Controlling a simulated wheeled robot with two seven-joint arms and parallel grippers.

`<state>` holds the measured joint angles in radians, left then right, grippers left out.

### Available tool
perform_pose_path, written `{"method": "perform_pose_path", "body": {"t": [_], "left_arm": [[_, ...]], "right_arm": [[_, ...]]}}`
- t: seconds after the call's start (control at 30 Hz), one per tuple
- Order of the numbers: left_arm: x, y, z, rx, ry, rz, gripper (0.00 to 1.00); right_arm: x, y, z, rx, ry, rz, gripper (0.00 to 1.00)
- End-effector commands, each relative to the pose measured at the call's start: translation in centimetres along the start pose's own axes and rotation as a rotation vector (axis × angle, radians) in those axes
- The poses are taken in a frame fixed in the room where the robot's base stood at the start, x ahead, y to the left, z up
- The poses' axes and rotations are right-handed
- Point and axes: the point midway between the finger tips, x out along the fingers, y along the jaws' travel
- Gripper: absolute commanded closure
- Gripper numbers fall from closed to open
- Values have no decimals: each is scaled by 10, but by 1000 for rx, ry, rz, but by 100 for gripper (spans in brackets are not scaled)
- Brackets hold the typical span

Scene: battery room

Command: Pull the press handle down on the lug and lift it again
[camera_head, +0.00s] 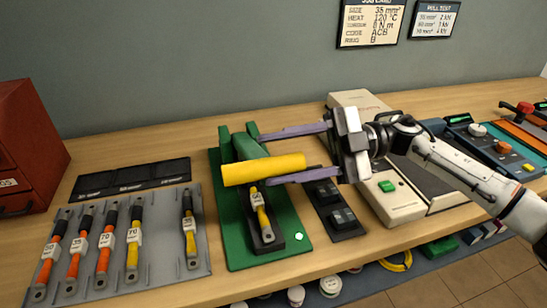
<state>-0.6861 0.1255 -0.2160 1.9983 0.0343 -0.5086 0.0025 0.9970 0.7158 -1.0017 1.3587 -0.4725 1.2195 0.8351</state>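The green press (222,228) stands on the bench in the middle of the head view. Its thick yellow handle (250,171) lies nearly level across the press. A lug with a yellow sleeve and white tag (262,215) lies in the dark nest below the handle; its upper end is partly hidden. My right gripper (265,160) reaches in from the right with two long purple-grey fingers apart. One finger passes above the handle's right part and the other below it. A gap shows at the upper finger; I cannot tell whether the lower one touches. My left gripper is not in view.
A grey tray (155,255) with several tagged cable lugs lies at the left, beside a red cabinet (25,148). A dark block (338,212) and a cream device with a green button (398,207) stand right of the press. The bench's front edge is close.

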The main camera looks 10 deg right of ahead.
Motion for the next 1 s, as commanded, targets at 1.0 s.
{"method": "perform_pose_path", "body": {"t": [1.0], "left_arm": [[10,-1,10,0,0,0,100]], "right_arm": [[-70,1,0,-1,-2,3,55]]}}
